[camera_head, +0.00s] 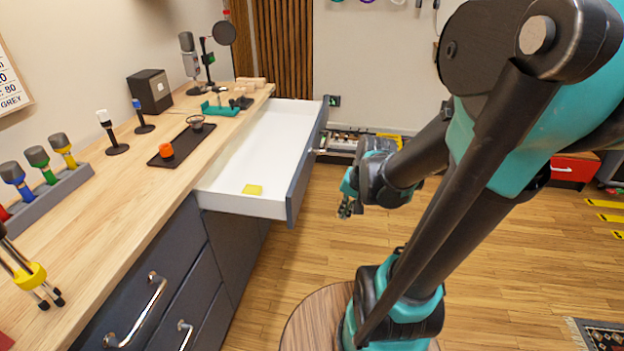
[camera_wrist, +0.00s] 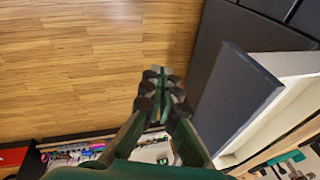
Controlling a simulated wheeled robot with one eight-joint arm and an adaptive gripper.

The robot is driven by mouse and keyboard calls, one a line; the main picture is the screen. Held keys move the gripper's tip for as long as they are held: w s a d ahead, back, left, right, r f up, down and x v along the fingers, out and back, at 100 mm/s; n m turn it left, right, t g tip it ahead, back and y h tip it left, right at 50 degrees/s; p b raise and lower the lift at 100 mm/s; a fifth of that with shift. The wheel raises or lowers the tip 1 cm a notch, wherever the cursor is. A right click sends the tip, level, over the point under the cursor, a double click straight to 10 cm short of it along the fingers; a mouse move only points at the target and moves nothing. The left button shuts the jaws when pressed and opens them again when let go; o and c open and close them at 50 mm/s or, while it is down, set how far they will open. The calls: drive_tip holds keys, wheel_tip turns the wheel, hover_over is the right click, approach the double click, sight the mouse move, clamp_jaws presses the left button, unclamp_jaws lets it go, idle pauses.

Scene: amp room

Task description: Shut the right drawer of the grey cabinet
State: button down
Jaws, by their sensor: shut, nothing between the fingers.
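The grey cabinet (camera_head: 198,262) runs along the left under a wooden top. Its right drawer (camera_head: 262,150) is pulled far out, with white inner walls and a dark grey front (camera_head: 305,165).
On the wooden top (camera_head: 120,215) stand several microphones, a black tray (camera_head: 182,145) with an orange knob, and a dark speaker box (camera_head: 150,91). A low case of gear (camera_head: 350,143) lies on the floor behind the drawer. The floor right of the cabinet is open.

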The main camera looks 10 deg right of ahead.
drive_tip(key=w+r+m+y, duration=0.2)
drive_tip(key=w+m+y, duration=0.1)
drive_tip(key=w+m, duration=0.45)
drive_tip(key=m+y, duration=0.4)
drive_tip(key=m, duration=0.5)
approach(304, 184)
drive_tip(key=shift+n+g, duration=0.25)
drive_tip(key=shift+g, duration=0.05)
drive_tip(key=shift+a+r+x, duration=0.1)
drive_tip(key=shift+a+x, duration=0.05)
drive_tip(key=shift+x, duration=1.2)
drive_tip(key=shift+a+r+x, duration=0.1)
drive_tip(key=shift+r+x, duration=0.05)
drive_tip(key=shift+x, duration=1.2)
drive_tip(key=w+a, duration=0.3)
drive_tip(key=a, duration=0.7)
drive_tip(key=w+a, duration=0.3)
drive_tip(key=a, duration=0.7)
drive_tip(key=w+a, duration=0.3)
drive_tip(key=a, duration=0.7)
drive_tip(key=shift+w+a, duration=0.45)
drive_tip(key=shift+a, duration=0.15)
